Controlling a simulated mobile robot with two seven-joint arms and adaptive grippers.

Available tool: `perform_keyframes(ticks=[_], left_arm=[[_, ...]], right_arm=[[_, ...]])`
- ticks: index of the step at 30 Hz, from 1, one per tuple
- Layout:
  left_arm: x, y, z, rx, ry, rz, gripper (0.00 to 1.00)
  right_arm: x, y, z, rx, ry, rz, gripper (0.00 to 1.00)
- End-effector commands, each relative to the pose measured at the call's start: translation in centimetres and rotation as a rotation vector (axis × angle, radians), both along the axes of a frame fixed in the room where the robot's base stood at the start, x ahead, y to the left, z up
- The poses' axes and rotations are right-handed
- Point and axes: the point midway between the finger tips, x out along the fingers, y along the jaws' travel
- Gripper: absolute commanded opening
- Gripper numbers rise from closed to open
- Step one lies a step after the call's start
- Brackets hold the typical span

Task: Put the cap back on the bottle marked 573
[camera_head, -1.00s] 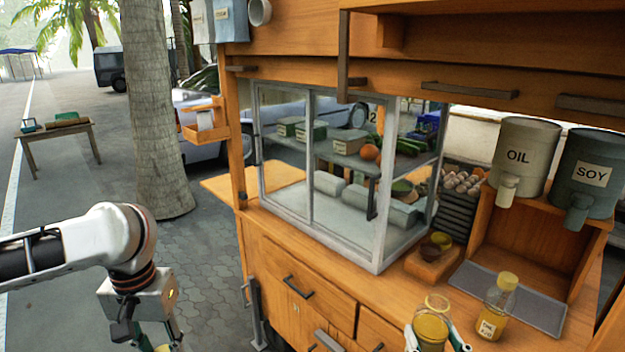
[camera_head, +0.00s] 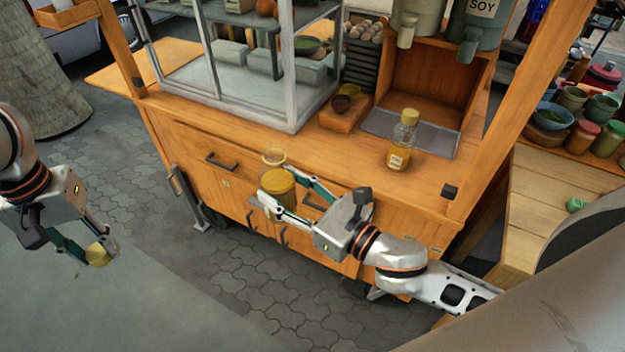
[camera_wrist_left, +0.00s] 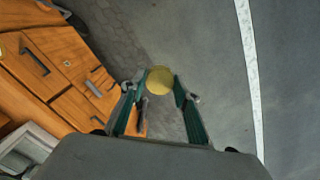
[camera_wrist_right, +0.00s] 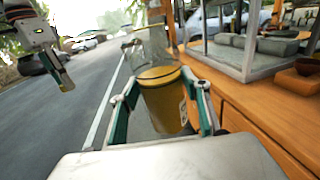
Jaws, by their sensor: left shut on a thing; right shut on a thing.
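My left gripper (camera_head: 104,254) is shut on a round yellow cap (camera_head: 98,252), off to the left over the pavement. The cap also shows between the fingertips in the left wrist view (camera_wrist_left: 160,80). My right gripper (camera_head: 276,190) is shut on a clear bottle (camera_head: 278,183) with yellow contents, in front of the counter's front edge. The bottle also shows in the right wrist view (camera_wrist_right: 160,95); it looks uncapped and roughly upright. Its label is mostly hidden. A second bottle (camera_head: 402,143), with a yellow cap on, stands on the counter; its label is too small to read.
The wooden cart counter (camera_head: 340,160) carries a glass case (camera_head: 293,80), a small wooden block with bowls (camera_head: 345,113) and a grey tray (camera_head: 440,138). A side table (camera_head: 535,200) with bowls and jars is at the right. Space between my grippers is clear.

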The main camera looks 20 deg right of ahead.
Motion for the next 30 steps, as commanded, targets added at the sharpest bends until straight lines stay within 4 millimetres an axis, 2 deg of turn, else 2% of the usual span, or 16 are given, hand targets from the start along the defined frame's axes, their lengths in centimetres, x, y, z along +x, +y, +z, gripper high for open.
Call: perform_keyframes(ticks=[6, 12, 25, 30], left_arm=[[0.0, 0.0, 0.0, 0.0, 0.0, 0.0, 0.23], [0.0, 0.0, 0.0, 0.0, 0.0, 0.0, 0.23], [0.0, 0.0, 0.0, 0.0, 0.0, 0.0, 0.23], [0.7, -1.3, 0.8, -0.007, 0.0, -0.006, 0.23]], right_arm=[[0.2, 3.1, 0.4, 0.001, -0.005, 0.121, 0.08], [0.2, 4.6, 0.4, 0.002, -0.003, 0.176, 0.08], [0.1, 4.9, 0.3, 0.001, 0.0, 0.187, 0.08], [0.2, 4.9, 0.3, 0.002, -0.001, 0.187, 0.08]])
